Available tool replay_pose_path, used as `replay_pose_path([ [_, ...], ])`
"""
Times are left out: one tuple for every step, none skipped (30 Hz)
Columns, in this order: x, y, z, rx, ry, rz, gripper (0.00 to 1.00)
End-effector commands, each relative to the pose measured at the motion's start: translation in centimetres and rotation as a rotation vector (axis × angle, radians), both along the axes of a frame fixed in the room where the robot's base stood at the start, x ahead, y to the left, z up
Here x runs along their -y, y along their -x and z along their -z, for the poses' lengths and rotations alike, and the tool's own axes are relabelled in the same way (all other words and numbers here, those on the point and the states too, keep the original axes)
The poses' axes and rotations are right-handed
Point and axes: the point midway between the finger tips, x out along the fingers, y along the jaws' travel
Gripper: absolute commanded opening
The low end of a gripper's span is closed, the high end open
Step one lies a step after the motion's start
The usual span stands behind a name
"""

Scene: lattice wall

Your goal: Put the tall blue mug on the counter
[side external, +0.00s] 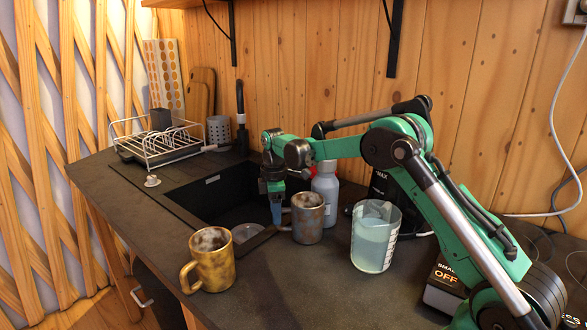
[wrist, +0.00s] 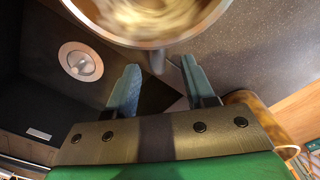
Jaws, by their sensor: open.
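A blue-grey mug with brown patches (side external: 308,220) stands upright on the counter (side external: 330,285), just right of the sink. It is the only bluish mug I see. My gripper (side external: 276,212) points down at its left side, by the handle. In the wrist view, the mug's rim (wrist: 158,45) is at the top, cut off by the frame. Its handle (wrist: 157,62) points towards the gap between my open fingers (wrist: 160,82). I cannot tell whether a finger touches the handle.
A gold mug (side external: 212,262) stands at the counter's front left. A clear beaker (side external: 375,238) and a pale bottle (side external: 326,188) stand right of and behind the blue-grey mug. The sink (side external: 215,195) is left, with a dish rack (side external: 155,146) beyond. Bare counter lies in front.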

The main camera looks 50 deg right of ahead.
Motion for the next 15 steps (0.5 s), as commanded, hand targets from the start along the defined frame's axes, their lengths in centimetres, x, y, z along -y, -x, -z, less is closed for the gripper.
replay_pose_path([
  [0.0, 0.0, -0.9, 0.000, 0.000, 0.000, 0.48],
  [0.0, 0.0, -1.5, 0.000, 0.000, 0.000, 0.48],
  [0.0, 0.1, -2.3, 0.000, 0.000, 0.000, 0.48],
  [0.0, 0.0, -3.0, 0.000, 0.000, 0.000, 0.48],
  [0.0, 0.0, -3.7, 0.000, 0.000, 0.000, 0.48],
  [0.0, 0.0, -4.6, 0.000, 0.000, 0.000, 0.48],
  [0.0, 0.0, -5.3, 0.000, 0.000, 0.000, 0.48],
  [0.0, 0.0, -5.9, 0.000, 0.000, 0.000, 0.48],
  [0.0, 0.0, -6.7, 0.000, 0.000, 0.000, 0.48],
  [0.0, 0.0, -7.3, 0.000, 0.000, 0.000, 0.48],
  [0.0, 0.0, -7.8, 0.000, 0.000, 0.000, 0.48],
  [0.0, 0.0, -8.5, 0.000, 0.000, 0.000, 0.48],
  [0.0, 0.0, -8.9, 0.000, 0.000, 0.000, 0.48],
  [0.0, 0.0, -9.2, 0.000, 0.000, 0.000, 0.48],
  [0.0, 0.0, -9.7, 0.000, 0.000, 0.000, 0.48],
])
